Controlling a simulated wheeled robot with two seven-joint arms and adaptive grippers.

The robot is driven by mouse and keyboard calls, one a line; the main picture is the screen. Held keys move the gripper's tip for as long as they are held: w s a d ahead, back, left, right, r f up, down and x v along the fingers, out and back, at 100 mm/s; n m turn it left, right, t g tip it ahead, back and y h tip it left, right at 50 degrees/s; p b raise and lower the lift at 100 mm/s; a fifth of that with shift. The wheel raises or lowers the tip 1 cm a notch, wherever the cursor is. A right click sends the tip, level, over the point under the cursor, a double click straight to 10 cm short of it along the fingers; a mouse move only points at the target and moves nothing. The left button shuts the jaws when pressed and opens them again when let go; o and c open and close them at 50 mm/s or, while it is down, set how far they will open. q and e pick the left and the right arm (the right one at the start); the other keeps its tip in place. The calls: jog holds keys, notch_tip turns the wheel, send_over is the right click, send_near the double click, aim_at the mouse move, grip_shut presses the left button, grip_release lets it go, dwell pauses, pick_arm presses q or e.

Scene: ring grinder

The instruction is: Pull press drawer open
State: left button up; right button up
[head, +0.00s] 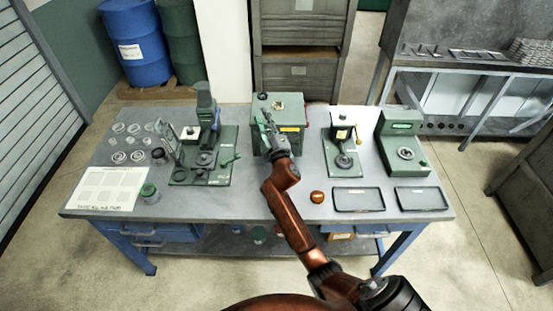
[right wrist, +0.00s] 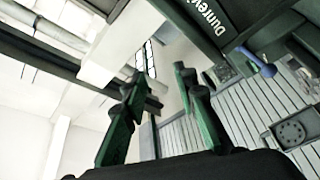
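My right gripper (head: 266,124) is in front of the green box-shaped machine (head: 291,108) at the back middle of the bench and hides part of its front. In the right wrist view the right gripper (right wrist: 158,88) has its two green fingers apart, with nothing between them. A dark green machine part (right wrist: 205,22) with white lettering is at the top of that view, and a blue ball-ended lever (right wrist: 262,65) is at its right. No drawer on a press can be made out clearly. My left gripper is not in view.
The bench (head: 235,200) also carries a green press-like machine (head: 205,115) on a plate, two smaller green machines (head: 343,150) (head: 402,145), two dark trays (head: 358,199) (head: 420,198), a copper-coloured round thing (head: 317,197), rings (head: 137,155) and a white sheet (head: 106,188).

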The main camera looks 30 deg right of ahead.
jog(key=s+a+f+g, duration=0.2)
jog(key=a+f, duration=0.2)
jog(key=f, duration=0.3)
jog(key=s+d+f+g+h, duration=0.1)
jog(key=s+f, duration=0.1)
jog(key=f, duration=0.1)
jog(key=s+d+f+n+g+h, duration=0.1)
jog(key=s+d+f, duration=0.1)
jog(key=s+f, duration=0.1)
jog(key=s+d+f+n+g+h, duration=0.1)
jog(key=s+f+g, duration=0.1)
jog(key=s+f, duration=0.1)
jog(key=shift+s+d+f+h, duration=0.1)
jog(key=shift+s+f+h, duration=0.1)
jog(key=shift+f, duration=0.25)
jog(key=shift+s+d+f+h, duration=0.1)
jog(key=shift+f+h, duration=0.1)
jog(key=shift+f, duration=0.2)
jog(key=shift+w+f, duration=0.2)
jog(key=shift+w, duration=0.05)
jog(key=b+x, duration=0.1)
jog(key=x, duration=0.6)
jog(key=shift+d+f, duration=0.1)
jog(key=shift+d, duration=0.1)
grip_shut()
